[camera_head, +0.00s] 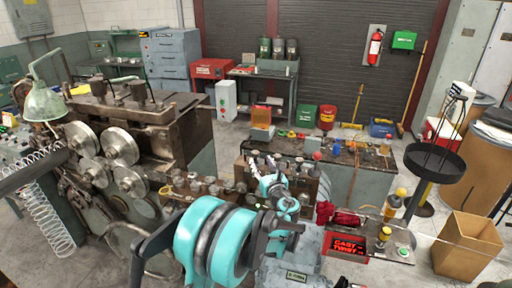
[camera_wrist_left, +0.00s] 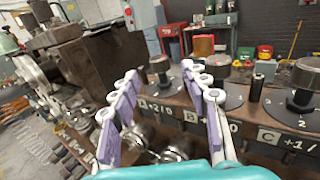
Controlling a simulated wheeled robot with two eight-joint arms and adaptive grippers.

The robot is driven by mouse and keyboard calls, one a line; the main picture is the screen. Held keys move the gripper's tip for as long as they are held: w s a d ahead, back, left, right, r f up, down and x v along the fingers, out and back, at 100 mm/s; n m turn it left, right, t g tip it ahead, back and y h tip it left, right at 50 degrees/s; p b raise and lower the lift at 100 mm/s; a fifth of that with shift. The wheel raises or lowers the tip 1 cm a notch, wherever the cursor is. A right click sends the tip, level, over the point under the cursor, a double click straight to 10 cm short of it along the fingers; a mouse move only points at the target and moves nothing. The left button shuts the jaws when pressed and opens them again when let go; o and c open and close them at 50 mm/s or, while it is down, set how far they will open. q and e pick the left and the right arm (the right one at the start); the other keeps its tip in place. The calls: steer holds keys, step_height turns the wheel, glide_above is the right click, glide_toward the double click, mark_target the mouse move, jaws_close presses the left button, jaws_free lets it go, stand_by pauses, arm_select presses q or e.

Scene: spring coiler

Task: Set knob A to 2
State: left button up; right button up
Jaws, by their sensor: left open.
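In the left wrist view, knob A (camera_wrist_left: 158,66) is a dark round knob standing on a dark disc. Its label plate (camera_wrist_left: 155,107) is on the panel edge below and appears to read "A +2/0". My left gripper (camera_wrist_left: 160,74) is open, with its pale purple-padded fingers spread either side of knob A in the picture. Knob A looks beyond the fingertips, and no contact shows. In the head view my left gripper (camera_head: 263,160) is over the brown machine bench. Its fingers and arm hide much of the knob panel there, and knob A's setting is not readable. My right gripper is out of view.
Knob B (camera_wrist_left: 217,63) sits partly behind the right finger. Knob C (camera_wrist_left: 306,74) is at the right, with a small black cylinder (camera_wrist_left: 261,82) beside its disc. The coiler's metal rollers (camera_head: 120,146) stand left of my arm. A red display (camera_head: 347,246) is at the lower right.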

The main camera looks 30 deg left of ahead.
mark_target(257, 155)
arm_select(q)
steer(key=x, duration=0.7)
steer(key=shift+a, duration=0.2)
steer(key=shift+c, duration=0.3)
jaws_close()
